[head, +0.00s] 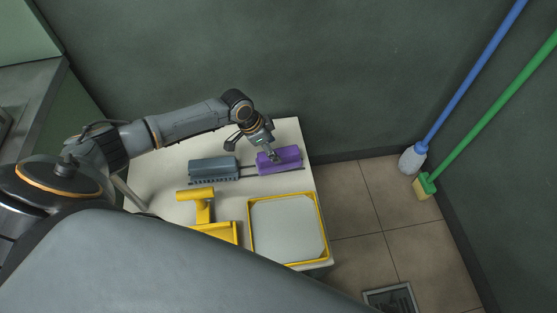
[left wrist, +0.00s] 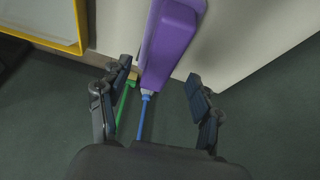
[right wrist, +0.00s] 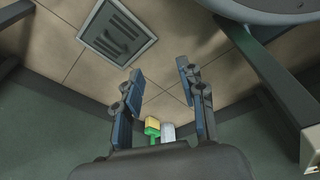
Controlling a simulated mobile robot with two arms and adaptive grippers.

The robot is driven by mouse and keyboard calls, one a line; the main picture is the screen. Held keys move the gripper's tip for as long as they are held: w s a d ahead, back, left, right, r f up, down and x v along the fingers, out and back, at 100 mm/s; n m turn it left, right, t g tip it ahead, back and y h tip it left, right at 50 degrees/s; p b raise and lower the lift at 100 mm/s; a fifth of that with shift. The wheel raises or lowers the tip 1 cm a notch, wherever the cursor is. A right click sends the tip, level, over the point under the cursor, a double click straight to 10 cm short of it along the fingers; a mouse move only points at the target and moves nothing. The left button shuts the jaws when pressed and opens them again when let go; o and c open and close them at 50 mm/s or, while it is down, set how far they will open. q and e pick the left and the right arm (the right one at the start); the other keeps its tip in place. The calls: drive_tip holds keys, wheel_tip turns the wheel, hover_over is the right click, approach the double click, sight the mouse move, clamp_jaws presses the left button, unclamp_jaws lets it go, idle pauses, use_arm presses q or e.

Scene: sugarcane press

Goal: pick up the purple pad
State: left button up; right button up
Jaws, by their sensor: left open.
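The purple pad (head: 285,160) lies on the white table near its back right edge, beside a grey-blue pad-like block. My left gripper (head: 274,156) is right at the pad in the head view. In the left wrist view the pad (left wrist: 168,45) extends in from the top, and its near end lies between the two spread fingers (left wrist: 160,88) of my left gripper. The fingers stand apart from its sides there. My right gripper (right wrist: 158,85) is open and empty, facing the floor; it is not seen in the head view.
On the white table (head: 160,165) are the grey-blue block (head: 213,168), a yellow tool (head: 203,205) and a yellow-rimmed tray (head: 252,228). A blue-handled mop (head: 455,98) and a green-handled broom (head: 490,118) lean at the right. A floor drain (head: 390,299) is at the lower right.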

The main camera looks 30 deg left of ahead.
sight(278, 153)
use_arm(q)
drive_tip(key=b+x, duration=0.1)
drive_tip(key=x, duration=0.3)
drive_tip(key=shift+w+f, duration=0.15)
drive_tip(key=shift+w+d+f, duration=0.1)
drive_tip(key=shift+f, duration=0.15)
drive_tip(key=c, duration=1.3)
use_arm(e)
drive_tip(key=r, duration=0.1)
drive_tip(key=w+r, duration=0.1)
drive_tip(key=r, duration=0.2)
drive_tip(key=shift+w+a+r, duration=0.1)
drive_tip(key=shift+w+r, duration=0.25)
drive_tip(key=shift+w, duration=0.05)
